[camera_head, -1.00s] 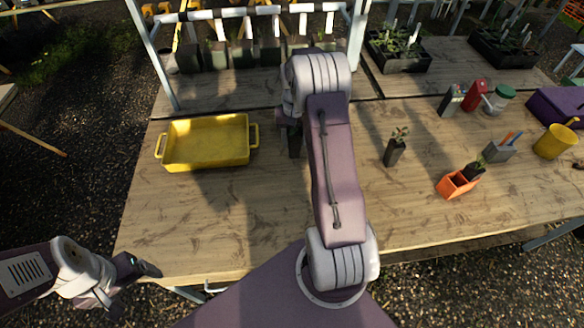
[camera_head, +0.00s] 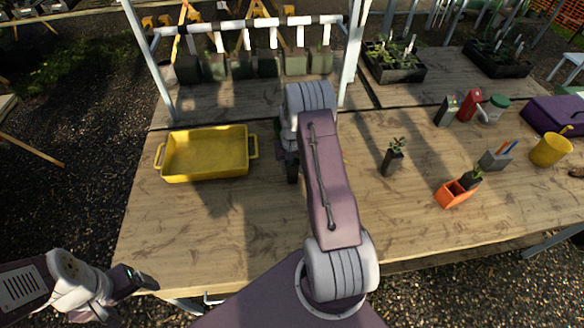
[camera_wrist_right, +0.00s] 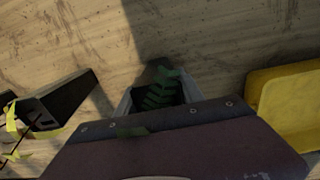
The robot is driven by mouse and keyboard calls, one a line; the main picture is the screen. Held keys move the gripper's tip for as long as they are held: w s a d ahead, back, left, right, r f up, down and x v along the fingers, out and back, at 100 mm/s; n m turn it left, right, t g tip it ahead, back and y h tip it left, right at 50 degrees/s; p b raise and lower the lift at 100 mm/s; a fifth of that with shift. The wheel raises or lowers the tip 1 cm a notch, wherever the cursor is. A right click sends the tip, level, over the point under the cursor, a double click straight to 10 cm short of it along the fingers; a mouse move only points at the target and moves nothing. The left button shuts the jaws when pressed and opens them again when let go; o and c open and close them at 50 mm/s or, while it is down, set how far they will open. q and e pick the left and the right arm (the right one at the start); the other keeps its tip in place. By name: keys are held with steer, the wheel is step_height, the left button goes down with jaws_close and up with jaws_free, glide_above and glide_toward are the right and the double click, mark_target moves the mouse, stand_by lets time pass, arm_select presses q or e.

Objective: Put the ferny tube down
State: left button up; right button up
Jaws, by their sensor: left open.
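My right gripper (camera_wrist_right: 158,103) is shut on the ferny tube, whose dark green fronds (camera_wrist_right: 160,92) show between the fingers in the right wrist view. In the head view the dark ferny tube (camera_head: 292,171) hangs upright below my right wrist, just right of the yellow tray (camera_head: 252,150). My arm hides much of it, and I cannot tell whether its base touches the table. My left gripper (camera_head: 140,279) is open and empty at the table's front left edge.
A dark tube with a small plant (camera_head: 392,160) stands to the right. An orange holder (camera_head: 452,196) with another plant tube is beyond it. The wooden table (camera_head: 215,225) is bare in front of the tray.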

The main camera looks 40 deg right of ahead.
steer(key=o, duration=0.4)
steer(key=shift+o, duration=0.2)
step_height(320, 180, up, 12)
steer(key=shift+a+r+b, duration=0.1)
steer(key=shift+r+b, duration=0.1)
steer(key=shift+b, duration=0.2)
steer(key=s+a+n+t, duration=0.1)
steer(key=s+a+n, duration=0.4)
steer(key=s+a, duration=1.1)
steer(key=shift+s+a+r+n, duration=0.3)
steer(key=shift+s+a+r, duration=0.05)
steer(key=shift+a, duration=1.7)
